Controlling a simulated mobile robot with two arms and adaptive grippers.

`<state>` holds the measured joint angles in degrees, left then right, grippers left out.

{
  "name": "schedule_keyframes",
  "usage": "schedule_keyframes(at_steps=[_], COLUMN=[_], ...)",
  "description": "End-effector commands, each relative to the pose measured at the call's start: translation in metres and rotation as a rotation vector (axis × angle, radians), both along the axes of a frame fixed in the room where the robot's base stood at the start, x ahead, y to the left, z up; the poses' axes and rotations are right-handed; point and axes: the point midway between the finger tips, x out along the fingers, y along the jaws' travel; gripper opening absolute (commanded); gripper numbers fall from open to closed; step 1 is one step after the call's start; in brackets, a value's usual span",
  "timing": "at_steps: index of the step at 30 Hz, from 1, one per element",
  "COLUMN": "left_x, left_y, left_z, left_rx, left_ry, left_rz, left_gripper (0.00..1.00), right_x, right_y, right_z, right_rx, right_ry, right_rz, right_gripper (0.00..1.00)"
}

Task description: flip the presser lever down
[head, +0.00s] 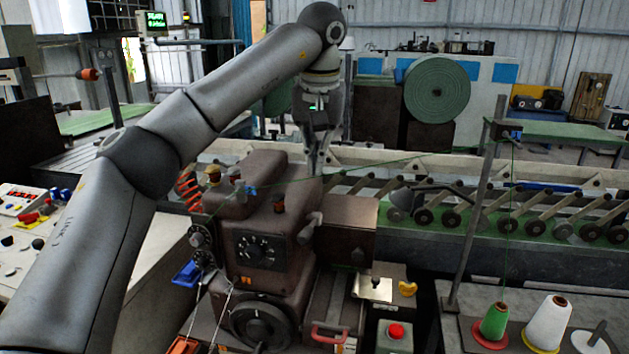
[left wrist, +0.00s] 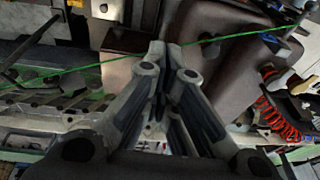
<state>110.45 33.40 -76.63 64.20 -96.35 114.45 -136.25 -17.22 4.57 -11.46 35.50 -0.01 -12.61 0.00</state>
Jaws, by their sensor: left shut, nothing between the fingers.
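The brown sewing machine (head: 270,290) stands at the front centre, with a dial on its face and a handwheel below. My left gripper (head: 313,168) points down at the back of the machine head, beside its top edge. Its fingers are together and hold nothing. In the left wrist view the closed fingertips (left wrist: 165,50) lie close to the brown machine housing (left wrist: 210,50); I cannot tell whether they touch it. I cannot make out the presser lever in either view; the machine head or the gripper may hide it. My right gripper is not in view.
A green thread (head: 400,160) runs past the gripper towards the thread stand's post (head: 476,215). A green cone (head: 495,320) and a white cone (head: 549,322) stand at the right. A conveyor with rollers (head: 540,228) lies behind the machine. A red button (head: 396,331) is at the front.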

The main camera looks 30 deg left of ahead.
Motion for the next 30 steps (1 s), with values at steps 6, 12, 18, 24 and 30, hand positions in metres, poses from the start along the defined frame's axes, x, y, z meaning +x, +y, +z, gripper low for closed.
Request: schedule_keyframes(at_steps=[6,12,18,24,30], left_x=[0.007,0.014,0.008,0.005,0.004], left_y=[0.006,0.011,0.014,0.016,0.016], left_z=[-0.042,-0.083,-0.109,-0.122,-0.124], left_rx=[0.001,0.000,0.000,-0.001,-0.001], left_ry=[0.004,0.002,0.001,-0.001,-0.002], left_rz=[0.001,0.000,-0.001,0.001,0.001], left_gripper=[0.00,0.00,0.00,0.00,0.00], right_x=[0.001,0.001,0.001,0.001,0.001], right_y=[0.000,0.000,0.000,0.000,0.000], right_z=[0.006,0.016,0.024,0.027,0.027], right_rx=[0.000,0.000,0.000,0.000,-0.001], right_ry=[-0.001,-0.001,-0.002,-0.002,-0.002], right_rz=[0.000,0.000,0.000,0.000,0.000], right_gripper=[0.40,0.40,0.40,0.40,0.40])
